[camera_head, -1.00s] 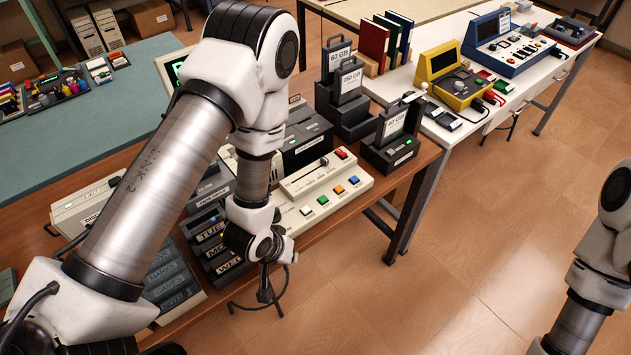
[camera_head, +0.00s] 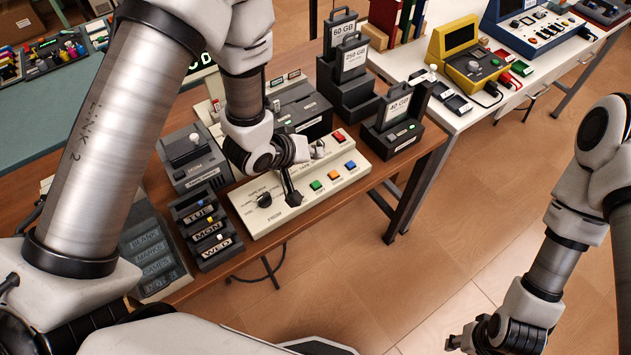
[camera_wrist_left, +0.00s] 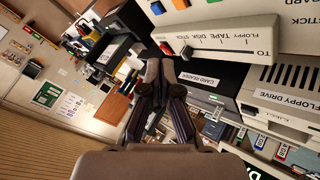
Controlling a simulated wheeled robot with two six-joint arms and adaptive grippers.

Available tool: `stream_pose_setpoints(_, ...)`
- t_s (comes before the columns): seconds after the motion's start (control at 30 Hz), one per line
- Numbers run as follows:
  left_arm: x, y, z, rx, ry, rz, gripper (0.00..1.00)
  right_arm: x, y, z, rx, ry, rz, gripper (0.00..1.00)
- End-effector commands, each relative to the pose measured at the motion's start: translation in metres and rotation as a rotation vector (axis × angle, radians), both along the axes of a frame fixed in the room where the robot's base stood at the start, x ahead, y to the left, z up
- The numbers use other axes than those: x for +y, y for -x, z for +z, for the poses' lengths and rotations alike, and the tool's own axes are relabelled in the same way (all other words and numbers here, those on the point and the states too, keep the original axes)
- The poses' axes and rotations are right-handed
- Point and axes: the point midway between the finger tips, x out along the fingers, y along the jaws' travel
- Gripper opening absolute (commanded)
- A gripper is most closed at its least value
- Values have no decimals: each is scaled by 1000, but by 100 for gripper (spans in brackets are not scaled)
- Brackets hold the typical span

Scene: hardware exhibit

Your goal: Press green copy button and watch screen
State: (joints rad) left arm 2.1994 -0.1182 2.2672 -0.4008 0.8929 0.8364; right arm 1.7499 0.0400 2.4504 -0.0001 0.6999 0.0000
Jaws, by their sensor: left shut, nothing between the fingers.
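The cream copy console (camera_head: 290,205) lies on the wooden table in the head view. Its green button (camera_head: 316,185) is at the front edge, left of an orange button (camera_head: 333,174) and a blue button (camera_head: 350,166). My left gripper (camera_head: 294,199) is shut and empty, pointing down over the console just left of the green button; contact cannot be told. The closed fingers also show in the left wrist view (camera_wrist_left: 160,90), with the console (camera_wrist_left: 225,30) at the top. The screen (camera_head: 205,65) shows green characters, mostly hidden by my left arm. My right gripper (camera_head: 458,343) is low right, away from the table.
A tape rack labelled TUE, MON, WED (camera_head: 208,228) stands left of the console. Drive cartridges in black docks (camera_head: 395,130) stand behind right. A yellow device (camera_head: 468,65) is on the white table. The floor at right is clear.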

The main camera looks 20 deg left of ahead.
Motion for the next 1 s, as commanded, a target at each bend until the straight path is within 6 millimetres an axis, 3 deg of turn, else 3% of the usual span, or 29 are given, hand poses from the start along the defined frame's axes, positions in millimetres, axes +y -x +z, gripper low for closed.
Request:
stream_pose_setpoints(0.5,0,0,-71,1,-1,0,0,0,0,-68,0,0,0,40)
stream_pose_setpoints(0.7,0,0,-86,2,-1,1,0,0,0,-77,-1,0,0,40)
stream_pose_setpoints(1.0,0,0,-87,0,-1,1,0,0,0,-76,-1,0,0,40)
